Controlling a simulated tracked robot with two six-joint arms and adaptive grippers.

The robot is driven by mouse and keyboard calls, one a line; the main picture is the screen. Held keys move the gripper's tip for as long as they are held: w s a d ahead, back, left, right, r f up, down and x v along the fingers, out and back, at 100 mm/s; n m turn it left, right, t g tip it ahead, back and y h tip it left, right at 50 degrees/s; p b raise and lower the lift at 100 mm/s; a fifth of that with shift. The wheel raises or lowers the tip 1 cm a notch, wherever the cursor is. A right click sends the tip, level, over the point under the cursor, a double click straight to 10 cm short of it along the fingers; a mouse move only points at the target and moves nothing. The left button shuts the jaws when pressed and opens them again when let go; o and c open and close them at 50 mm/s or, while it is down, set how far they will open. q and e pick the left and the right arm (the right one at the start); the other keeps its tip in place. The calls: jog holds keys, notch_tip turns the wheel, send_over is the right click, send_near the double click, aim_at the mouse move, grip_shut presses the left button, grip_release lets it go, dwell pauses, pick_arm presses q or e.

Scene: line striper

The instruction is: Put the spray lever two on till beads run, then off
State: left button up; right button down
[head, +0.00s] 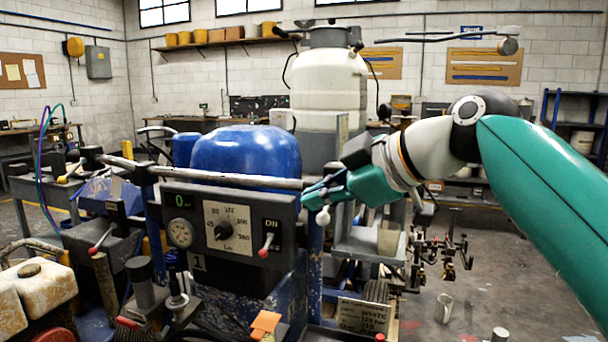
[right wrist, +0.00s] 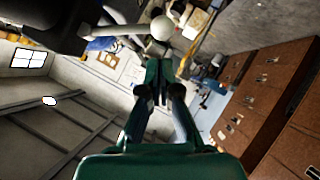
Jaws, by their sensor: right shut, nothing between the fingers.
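My right gripper (head: 316,192) is shut and empty, at the right end of the grey control panel. A white ball knob (head: 323,217) shows just below its fingertips; in the right wrist view the knob (right wrist: 162,28) sits on a pale lever beyond the shut fingertips (right wrist: 160,72), seemingly apart from them. No label on this lever is readable, so I cannot tell whether it is spray lever two. A red-tipped switch (head: 266,246) stands under the word ON on the panel (head: 180,205). No beads can be made out. My left gripper is not in view.
A blue tank (head: 245,155) and a white tank (head: 328,85) stand behind. Red-tipped levers and yellowed jugs (head: 38,290) crowd the left. Floor at right is fairly open.

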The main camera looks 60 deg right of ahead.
jog(key=shift+r, duration=0.15)
jog(key=shift+r+p, duration=0.65)
jog(key=shift+a+r, duration=0.1)
